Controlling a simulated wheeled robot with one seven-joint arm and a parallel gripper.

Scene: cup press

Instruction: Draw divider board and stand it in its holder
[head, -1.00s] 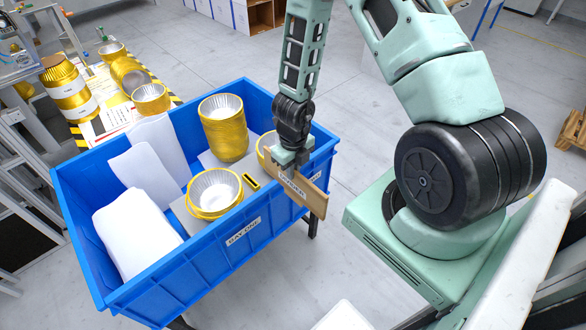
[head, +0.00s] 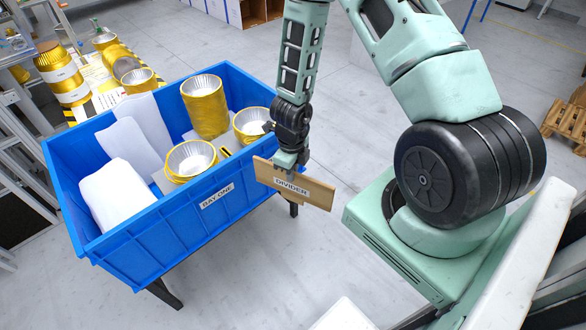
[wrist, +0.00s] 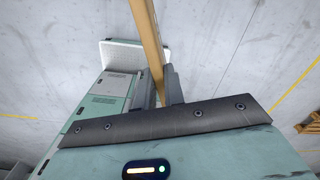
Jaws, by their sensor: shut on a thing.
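The divider board (head: 310,190) is a flat tan panel with a white label reading DIVIDER. In the wrist view the board (wrist: 147,45) shows edge-on as a tan strip between the dark fingers of my gripper (wrist: 158,90). A holder for the board cannot be made out with certainty; a small black and yellow slotted piece (head: 225,152) sits inside the bin.
The bin, labelled BAY ONE, holds gold-rimmed foil cups (head: 204,105) in stacks and white sheets (head: 115,195). More gold cups (head: 62,75) stand on a striped table at the back left. Open grey floor (head: 400,215) lies around the bin's right side.

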